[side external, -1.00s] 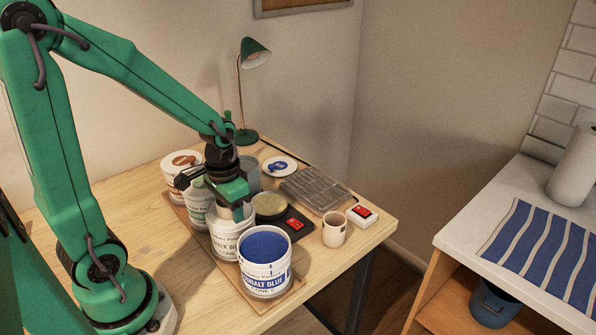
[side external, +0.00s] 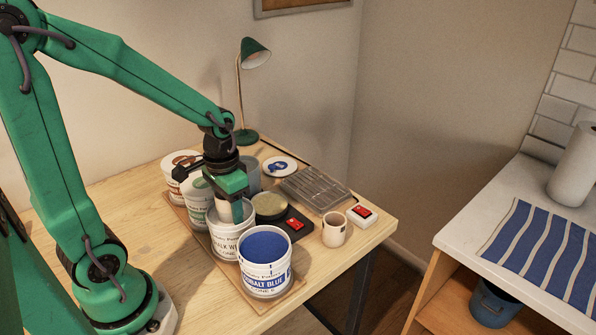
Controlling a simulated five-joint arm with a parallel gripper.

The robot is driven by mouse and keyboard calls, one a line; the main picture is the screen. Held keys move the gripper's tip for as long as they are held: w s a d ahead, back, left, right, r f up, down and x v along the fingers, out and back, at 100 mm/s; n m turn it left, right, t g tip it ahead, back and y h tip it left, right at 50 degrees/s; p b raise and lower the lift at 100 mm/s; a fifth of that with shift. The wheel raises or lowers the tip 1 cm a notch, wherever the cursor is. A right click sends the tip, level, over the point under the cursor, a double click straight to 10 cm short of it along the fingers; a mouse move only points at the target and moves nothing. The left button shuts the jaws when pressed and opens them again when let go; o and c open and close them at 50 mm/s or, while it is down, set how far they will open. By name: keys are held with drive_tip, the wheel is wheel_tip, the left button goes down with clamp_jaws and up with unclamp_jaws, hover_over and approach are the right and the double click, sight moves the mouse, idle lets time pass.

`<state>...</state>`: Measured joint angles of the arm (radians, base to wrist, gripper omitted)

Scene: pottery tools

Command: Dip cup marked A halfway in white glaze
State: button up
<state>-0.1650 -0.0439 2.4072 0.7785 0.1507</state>
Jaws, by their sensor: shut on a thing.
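My gripper (side external: 232,207) points down over the white glaze bucket (side external: 222,245), whose label reads partly as "chalk white". It is shut on a pale cup (side external: 222,209), mostly hidden by the fingers and the bucket's rim. The cup's lower part is at or inside the bucket's mouth; I cannot tell how deep it sits in the glaze. No letter shows on the held cup. Another pale cup (side external: 334,230) with a small dark mark stands upright on the table to the right.
The cobalt blue bucket (side external: 266,276) stands close in front, and a green-labelled bucket (side external: 197,200) and a brown-topped bucket (side external: 178,165) stand behind. A round pan (side external: 268,206), a ribbed grey tray (side external: 315,188) and a red-topped box (side external: 362,214) lie to the right.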

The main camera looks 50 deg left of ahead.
drive_tip(key=shift+r, duration=2.4)
drive_tip(key=w+d, duration=0.3)
drive_tip(key=w, duration=0.9)
drive_tip(key=w+d+f, duration=0.1)
drive_tip(key=w+d, duration=0.3)
drive_tip(key=w, duration=0.8)
drive_tip(key=shift+w+d, duration=0.15)
drive_tip(key=shift+w, duration=0.1)
hover_over(316, 186)
wheel_tip(316, 186, down, 7)
drive_tip(key=shift+f, duration=2)
drive_tip(key=shift+f, duration=0.1)
